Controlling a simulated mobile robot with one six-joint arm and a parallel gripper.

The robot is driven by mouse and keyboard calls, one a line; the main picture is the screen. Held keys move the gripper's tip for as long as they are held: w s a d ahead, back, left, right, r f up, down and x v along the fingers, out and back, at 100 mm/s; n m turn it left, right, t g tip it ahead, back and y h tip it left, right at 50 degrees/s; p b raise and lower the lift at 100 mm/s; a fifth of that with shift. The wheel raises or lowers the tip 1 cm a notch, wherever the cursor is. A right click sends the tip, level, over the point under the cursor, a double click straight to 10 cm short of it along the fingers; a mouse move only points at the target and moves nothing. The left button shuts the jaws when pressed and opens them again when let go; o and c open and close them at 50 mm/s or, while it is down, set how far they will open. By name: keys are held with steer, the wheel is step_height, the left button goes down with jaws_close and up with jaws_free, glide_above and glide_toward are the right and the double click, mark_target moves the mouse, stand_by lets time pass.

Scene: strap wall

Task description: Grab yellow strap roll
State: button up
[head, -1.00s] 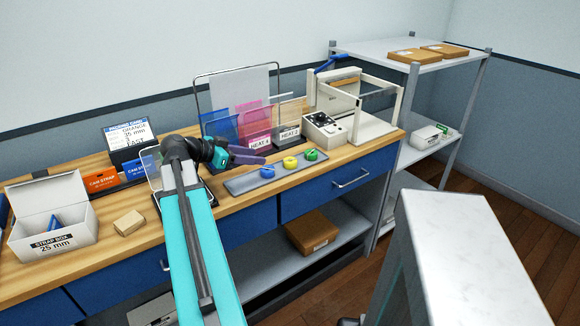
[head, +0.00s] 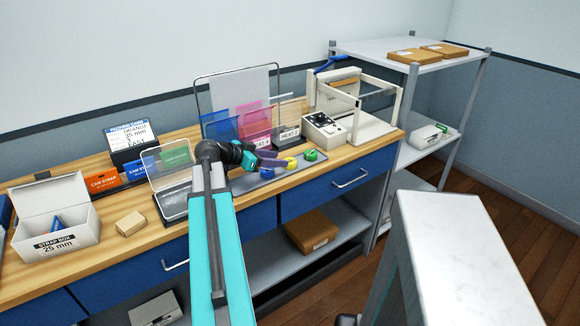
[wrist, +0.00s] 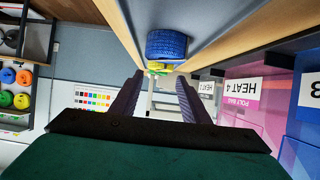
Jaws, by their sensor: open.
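The yellow strap roll (head: 291,163) lies on the grey tray between the blue roll (head: 267,173) and the green roll (head: 311,155). My gripper (head: 280,159) is open and empty.
The grey tray (head: 240,188) lies along the bench front. Pink and blue bag holders (head: 256,125) stand behind it. A white device (head: 324,129) with a frame is to the right. A clear-lidded box (head: 172,205) and the strap box (head: 60,238) are to the left.

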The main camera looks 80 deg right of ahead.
mark_target(290, 161)
stand_by(0.3)
steer(key=shift+p+x, duration=0.95)
steer(key=shift+x, duration=1.6)
steer(key=shift+f, duration=0.15)
steer(key=shift+c, duration=0.3)
steer(key=c, duration=0.6)
